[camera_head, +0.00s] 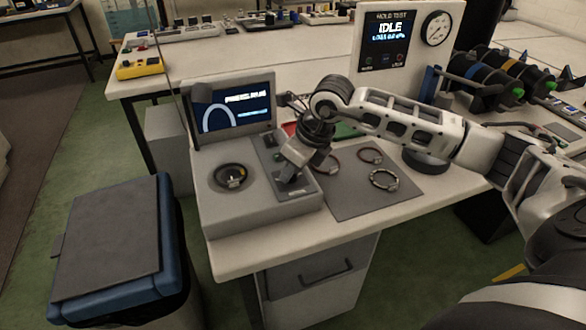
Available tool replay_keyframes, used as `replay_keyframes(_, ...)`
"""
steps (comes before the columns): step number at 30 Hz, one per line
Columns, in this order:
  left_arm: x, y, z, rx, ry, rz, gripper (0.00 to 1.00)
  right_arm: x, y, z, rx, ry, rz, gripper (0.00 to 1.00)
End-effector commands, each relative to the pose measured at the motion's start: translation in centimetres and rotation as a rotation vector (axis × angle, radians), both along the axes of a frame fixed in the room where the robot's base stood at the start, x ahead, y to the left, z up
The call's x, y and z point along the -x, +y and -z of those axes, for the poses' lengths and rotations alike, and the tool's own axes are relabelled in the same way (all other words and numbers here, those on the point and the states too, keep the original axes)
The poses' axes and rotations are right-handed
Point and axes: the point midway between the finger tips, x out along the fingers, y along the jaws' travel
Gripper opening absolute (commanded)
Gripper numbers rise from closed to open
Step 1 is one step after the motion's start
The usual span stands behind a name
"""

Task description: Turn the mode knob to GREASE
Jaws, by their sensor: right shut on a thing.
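My right gripper (290,176) comes in from the right and points down onto the dark control panel (297,192) on the right side of the grey bench machine (213,207). It is shut on the mode knob, which the fingers hide, so I cannot read its setting. The machine's screen (233,108) is lit with a pale arc and text too small to read surely. A round dark well (230,178) with a small part in it lies left of the panel. My left gripper is not in view.
Several ring-shaped parts (384,180) lie on a grey mat (362,202) right of the machine. A hold test unit (391,27) reading IDLE, with a gauge (436,28), stands behind. A blue bin (112,235) stands at the front left. Spools (487,75) are at the right.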

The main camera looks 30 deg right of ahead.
Motion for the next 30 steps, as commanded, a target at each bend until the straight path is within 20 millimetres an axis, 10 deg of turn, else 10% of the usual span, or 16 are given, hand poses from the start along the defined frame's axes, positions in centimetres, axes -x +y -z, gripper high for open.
replay_keyframes(21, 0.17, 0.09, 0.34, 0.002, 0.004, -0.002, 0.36, 0.02, 0.01, -0.05, 0.000, 0.001, 0.084, 0.04)
replay_keyframes(22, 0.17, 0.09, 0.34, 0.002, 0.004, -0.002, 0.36, 0.02, 0.01, -0.05, 0.000, 0.001, 0.084, 0.29)
replay_keyframes(24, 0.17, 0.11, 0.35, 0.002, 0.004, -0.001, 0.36, 0.02, 0.01, -0.05, 0.000, 0.001, 0.084, 0.49)
replay_keyframes(30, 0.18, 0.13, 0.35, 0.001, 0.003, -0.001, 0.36, 0.01, 0.03, -0.03, 0.000, 0.001, 0.082, 0.49)
